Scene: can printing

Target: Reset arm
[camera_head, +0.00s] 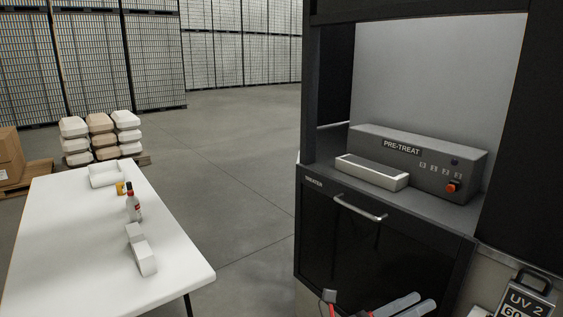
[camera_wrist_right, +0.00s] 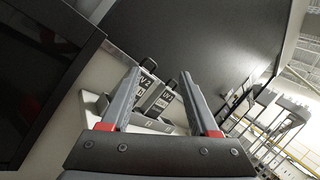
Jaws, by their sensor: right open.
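My right gripper (camera_head: 424,300) shows at the bottom edge of the head view, in front of the black cabinet (camera_head: 385,250) and left of a dark block marked UV 2 (camera_head: 525,298). In the right wrist view the two grey fingers (camera_wrist_right: 159,76) stand apart with red parts at their bases, and nothing is held between them. The UV 2 block (camera_wrist_right: 144,82) and a second labelled block (camera_wrist_right: 162,101) appear beyond the gap between the fingers. Most of my right arm is outside the head view. My left gripper is not in view.
A grey PRE-TREAT unit (camera_head: 440,160) and a white-rimmed tray (camera_head: 372,172) sit in the cabinet's opening. A handle (camera_head: 360,207) juts from its front. At left, a white table (camera_head: 80,240) holds a bottle (camera_head: 133,207) and white boxes (camera_head: 146,258). Open floor (camera_head: 235,150) lies between.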

